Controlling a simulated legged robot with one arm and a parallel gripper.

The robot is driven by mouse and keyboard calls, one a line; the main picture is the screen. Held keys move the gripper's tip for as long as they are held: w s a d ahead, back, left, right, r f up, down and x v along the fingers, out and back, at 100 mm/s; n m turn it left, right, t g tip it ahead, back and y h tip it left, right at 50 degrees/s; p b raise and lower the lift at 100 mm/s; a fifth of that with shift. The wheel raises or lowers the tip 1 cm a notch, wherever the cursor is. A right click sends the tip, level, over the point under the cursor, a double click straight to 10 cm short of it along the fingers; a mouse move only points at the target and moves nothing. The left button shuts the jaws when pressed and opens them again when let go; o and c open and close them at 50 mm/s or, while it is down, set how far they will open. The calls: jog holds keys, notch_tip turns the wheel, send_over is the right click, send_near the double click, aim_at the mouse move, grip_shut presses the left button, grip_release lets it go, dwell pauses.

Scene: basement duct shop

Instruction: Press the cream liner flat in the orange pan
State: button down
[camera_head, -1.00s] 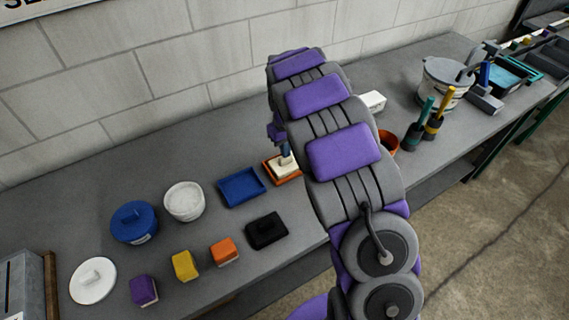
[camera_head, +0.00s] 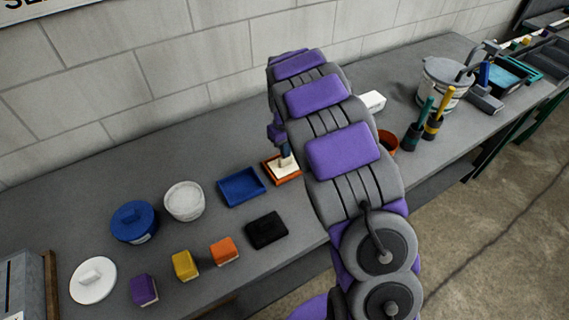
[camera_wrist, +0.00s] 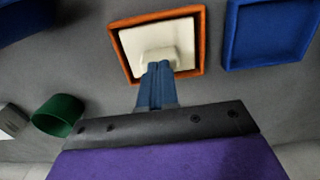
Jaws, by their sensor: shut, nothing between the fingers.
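The orange pan (camera_wrist: 202,50) is a shallow square tray on the grey bench, and it also shows in the head view (camera_head: 294,180) just left of my arm. The cream liner (camera_wrist: 176,36) lies inside it, with a raised cream block at its middle near edge. My gripper (camera_wrist: 158,66) is shut, with its two blue fingers together and nothing between them. The fingertips are over the raised block, at or very close to it; contact cannot be made out. The fingers hide part of the block and the pan's near side. In the head view my arm hides the pan's right surroundings.
A blue tray (camera_head: 224,194) lies close left of the pan. A teal-handled brush (camera_head: 413,135) and a bucket (camera_head: 440,85) stand to the right.

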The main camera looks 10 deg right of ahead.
notch_tip(320, 180, up, 8)
jog(key=p, duration=0.3)
dwell(0.8)
dwell(0.4)
jog(key=s+d+r+m, duration=0.1)
jog(key=s+r, duration=0.4)
jog(key=s, duration=0.4)
jog(key=s+d+r+m, duration=0.1)
jog(key=s+r+m, duration=0.1)
jog(key=s+r, duration=0.5)
jog(key=s+a+f+g, duration=0.1)
jog(key=s, duration=1.2)
jog(key=s+a+f, duration=0.1)
jog(key=s, duration=1.2)
jog(key=shift+f+m+g, duration=0.25)
jog(key=shift+m+g, duration=0.05)
jog(key=shift+g, duration=0.1)
